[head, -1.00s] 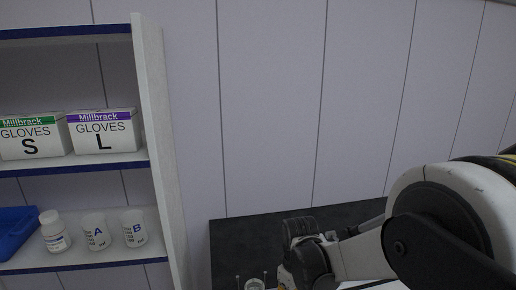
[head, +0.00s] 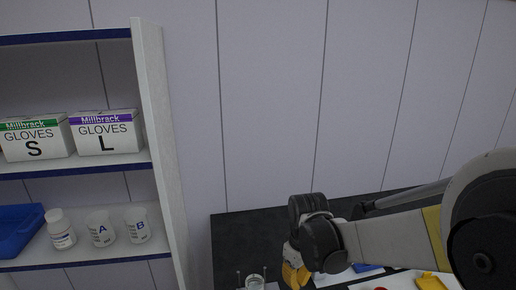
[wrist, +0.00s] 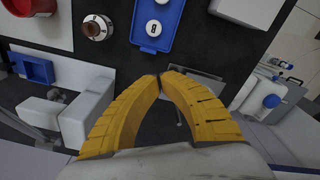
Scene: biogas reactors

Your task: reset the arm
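My arm reaches in from the right in the head view, bent over the dark bench (head: 240,225). My gripper (head: 295,274) hangs at the arm's end with its yellow fingers pointing down, close to a small clear glass vessel (head: 255,283). In the wrist view my gripper (wrist: 161,76) has its two curved yellow fingertips together, with nothing seen between them. The spot just beyond the fingertips is partly hidden by the fingers.
A shelf (head: 160,120) at left holds glove boxes (head: 105,132), a white bottle (head: 60,229), beakers A (head: 101,230) and B (head: 137,226), and a blue tray (head: 20,230). The wrist view shows a dial (wrist: 96,27), a red container (wrist: 30,5) and white blocks. The wall area above the bench is clear.

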